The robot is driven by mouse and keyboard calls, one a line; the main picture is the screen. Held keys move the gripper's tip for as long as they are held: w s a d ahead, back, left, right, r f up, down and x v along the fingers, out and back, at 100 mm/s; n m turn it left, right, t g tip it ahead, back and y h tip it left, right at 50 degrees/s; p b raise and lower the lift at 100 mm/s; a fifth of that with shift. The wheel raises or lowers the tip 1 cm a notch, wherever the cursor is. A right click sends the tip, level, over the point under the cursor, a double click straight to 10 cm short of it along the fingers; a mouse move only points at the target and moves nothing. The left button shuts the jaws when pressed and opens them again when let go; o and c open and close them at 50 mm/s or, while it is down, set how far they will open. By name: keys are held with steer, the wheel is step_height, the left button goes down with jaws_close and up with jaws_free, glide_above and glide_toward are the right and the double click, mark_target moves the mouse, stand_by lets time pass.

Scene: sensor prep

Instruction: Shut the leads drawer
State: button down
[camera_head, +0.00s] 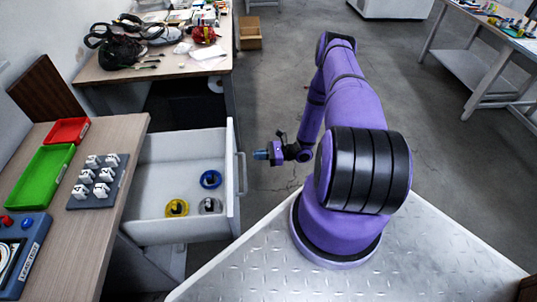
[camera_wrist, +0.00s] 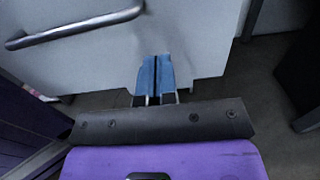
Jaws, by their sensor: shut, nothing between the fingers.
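The leads drawer (camera_head: 180,150) is white and stands pulled out from under the wooden bench at the left. Blue, yellow and grey ring-shaped coils lie inside it. Its front panel faces right and carries a bar handle (camera_head: 242,174). In the wrist view the handle (camera_wrist: 75,26) runs across the upper left of the pale drawer front (camera_wrist: 190,45). My gripper (camera_head: 262,154) is to the right of the drawer front, close to the handle. In the wrist view the blue fingertips (camera_wrist: 156,75) are together and empty, in front of the panel; whether they touch it I cannot tell.
The wooden bench (camera_head: 85,245) holds a red tray (camera_head: 68,131), a green tray (camera_head: 43,176), a grey board (camera_head: 98,190) with several white parts, and a blue case (camera_head: 25,260). A cluttered table (camera_head: 180,68) stands behind. A cardboard box (camera_head: 249,33) lies on the floor. Open floor surrounds my arm.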

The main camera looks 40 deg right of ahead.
steer(key=x, duration=0.7)
stand_by(0.3)
